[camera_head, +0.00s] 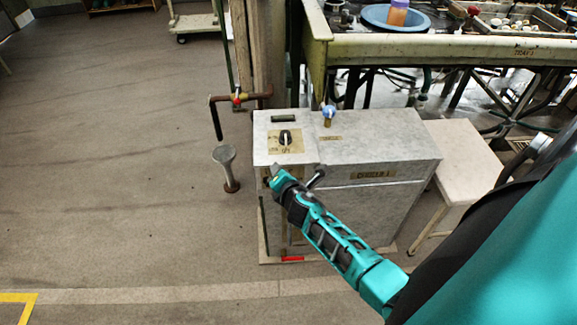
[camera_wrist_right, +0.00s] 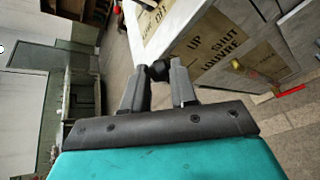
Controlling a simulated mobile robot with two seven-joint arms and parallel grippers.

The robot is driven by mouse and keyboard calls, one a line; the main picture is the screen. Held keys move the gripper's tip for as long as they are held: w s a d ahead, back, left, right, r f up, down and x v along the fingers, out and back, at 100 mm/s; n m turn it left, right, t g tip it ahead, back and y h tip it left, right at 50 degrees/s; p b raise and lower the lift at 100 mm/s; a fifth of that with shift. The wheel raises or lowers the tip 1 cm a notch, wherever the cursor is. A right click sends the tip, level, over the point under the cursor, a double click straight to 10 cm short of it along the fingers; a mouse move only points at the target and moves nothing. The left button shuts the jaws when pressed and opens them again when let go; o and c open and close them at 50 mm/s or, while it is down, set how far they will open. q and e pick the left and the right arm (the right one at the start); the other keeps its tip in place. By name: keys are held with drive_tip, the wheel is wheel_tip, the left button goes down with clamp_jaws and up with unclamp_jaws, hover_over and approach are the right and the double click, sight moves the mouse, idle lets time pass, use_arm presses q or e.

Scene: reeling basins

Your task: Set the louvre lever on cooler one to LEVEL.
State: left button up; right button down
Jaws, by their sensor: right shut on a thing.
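Cooler one (camera_head: 373,174) is a grey speckled box marked COOLER 1, with a tan-plated switch (camera_head: 285,139) on top. My right arm reaches in from the lower right. My right gripper (camera_head: 275,174) is at the upper part of the cooler's near left face. In the right wrist view, the right gripper (camera_wrist_right: 158,78) is shut on a small black knob (camera_wrist_right: 158,69), which looks like the louvre lever's end. The louvre plate (camera_wrist_right: 215,50) beside it reads UP, SHUT and LOUVRE. The lever's shaft and exact setting are hidden. My left gripper is not in view.
A blue-handled tap (camera_head: 328,112) stands at the cooler's back edge. A red-valved pipe (camera_head: 237,99) and a metal post (camera_head: 225,166) are to its left. A pale stool (camera_head: 460,155) is on the right, the basin bench (camera_head: 450,52) behind.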

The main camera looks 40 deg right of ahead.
use_arm(q)
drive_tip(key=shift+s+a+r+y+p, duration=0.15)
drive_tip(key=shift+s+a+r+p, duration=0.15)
drive_tip(key=shift+p, duration=0.25)
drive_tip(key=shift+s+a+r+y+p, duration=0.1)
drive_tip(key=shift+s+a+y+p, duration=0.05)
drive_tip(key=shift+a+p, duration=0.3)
use_arm(e)
drive_tip(key=shift+w+a+r+n+g+h, duration=0.2)
drive_tip(key=shift+w+a+n+g+h, duration=0.15)
drive_tip(key=shift+a+n, duration=0.25)
drive_tip(key=shift+w+a+r+n+g+h, duration=0.25)
drive_tip(key=shift+w+a+n+h, duration=0.2)
drive_tip(key=shift+a, duration=0.15)
drive_tip(key=shift+w+a+r+n+g+h, duration=0.2)
drive_tip(key=shift+w+a+n+g+h, duration=0.15)
drive_tip(key=shift+a+n, duration=0.25)
drive_tip(key=c, duration=0.9)
unclamp_jaws()
drive_tip(key=shift+f, duration=0.15)
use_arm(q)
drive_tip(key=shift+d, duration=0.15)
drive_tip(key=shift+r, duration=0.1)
